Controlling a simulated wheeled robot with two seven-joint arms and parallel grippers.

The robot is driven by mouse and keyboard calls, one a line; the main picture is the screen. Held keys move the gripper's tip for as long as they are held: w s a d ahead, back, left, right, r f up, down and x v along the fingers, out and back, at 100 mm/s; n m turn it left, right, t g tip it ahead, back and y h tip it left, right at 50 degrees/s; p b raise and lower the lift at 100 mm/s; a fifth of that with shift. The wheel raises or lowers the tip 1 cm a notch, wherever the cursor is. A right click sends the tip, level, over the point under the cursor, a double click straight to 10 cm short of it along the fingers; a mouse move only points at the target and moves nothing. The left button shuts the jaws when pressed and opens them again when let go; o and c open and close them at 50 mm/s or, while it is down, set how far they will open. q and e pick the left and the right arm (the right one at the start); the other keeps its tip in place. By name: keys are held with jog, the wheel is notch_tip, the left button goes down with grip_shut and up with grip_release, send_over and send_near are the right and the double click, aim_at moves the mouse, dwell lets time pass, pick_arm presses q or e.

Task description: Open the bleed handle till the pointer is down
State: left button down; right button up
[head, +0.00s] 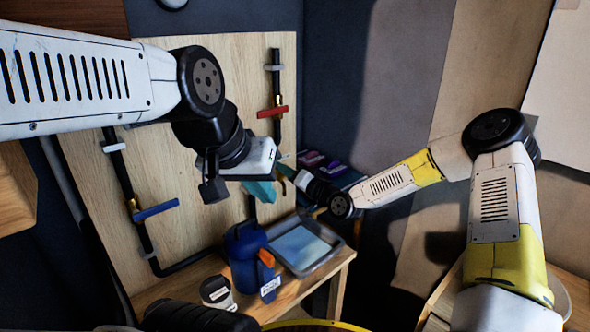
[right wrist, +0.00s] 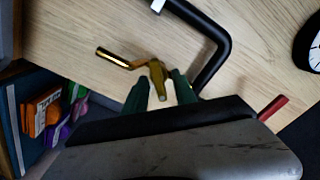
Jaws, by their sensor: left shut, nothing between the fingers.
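The bleed handle (right wrist: 118,58) is a brass lever on a small brass valve (right wrist: 157,75) in the right wrist view, pointing left. My right gripper (right wrist: 160,92) has its two green fingers apart, one on each side of the valve's spout; I cannot tell if they touch it. The lever lies outside the fingers. A gauge (right wrist: 312,42) is cut off at the right edge, and its pointer cannot be read. In the head view my left gripper (head: 262,192) has teal fingers, shut and empty, before the board. It and its wrist hide the bleed valve there.
The wooden board (head: 165,165) carries black pipes, a red handle (head: 272,111) and a blue handle (head: 155,209). Below, a blue jug (head: 243,250), a grey tray (head: 330,258) and a lidded cup (head: 217,292) stand on the wooden bench. Both wrists are close together.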

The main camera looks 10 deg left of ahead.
jog(key=shift+c, duration=0.4)
grip_shut()
jog(key=n, duration=0.3)
jog(key=shift+s+a, duration=0.1)
jog(key=shift+s+n, duration=0.1)
jog(key=shift+n, duration=1.7)
jog(key=shift+o, duration=0.4)
grip_release()
